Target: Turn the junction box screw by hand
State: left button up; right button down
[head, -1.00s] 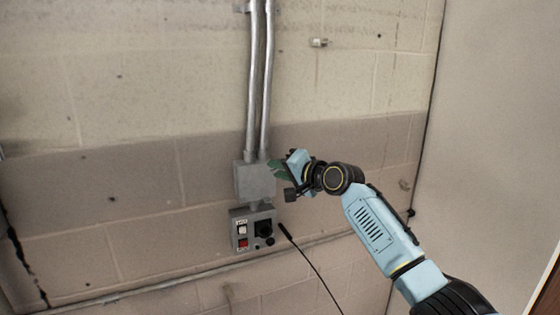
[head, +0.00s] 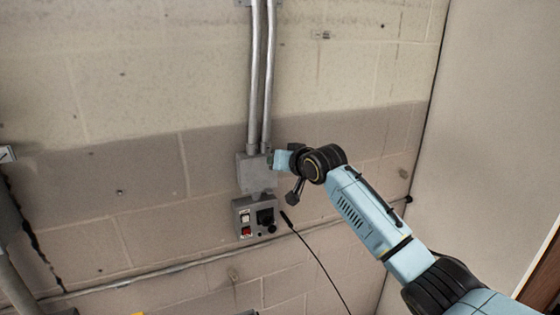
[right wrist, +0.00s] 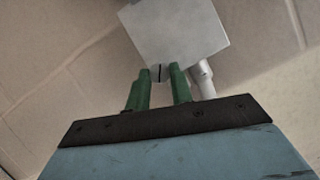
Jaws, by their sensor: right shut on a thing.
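The grey junction box (head: 256,178) is fixed to the block wall below two metal conduits. In the right wrist view the box (right wrist: 182,30) fills the top middle. Its round slotted screw (right wrist: 158,73) shows at the box's near edge, between the two green fingertips. My right gripper (right wrist: 160,76) is shut on this screw, one finger on each side of it. In the head view my right gripper (head: 271,158) is at the upper right of the box, and its fingers are mostly hidden. My left gripper is not in view.
A control box (head: 255,215) with a white and a red switch is just below the junction box. A black cable (head: 318,262) hangs to its right. Two conduits (head: 260,80) rise above the box. A horizontal pipe (head: 180,268) runs low along the wall.

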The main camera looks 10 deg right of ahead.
dwell(0.4)
jog(key=c, duration=1.2)
grip_release()
jog(key=shift+s, duration=0.1)
jog(key=b+v, duration=0.2)
jog(key=v, duration=1.1)
jog(key=shift+r+b, duration=0.2)
jog(key=shift+b, duration=0.15)
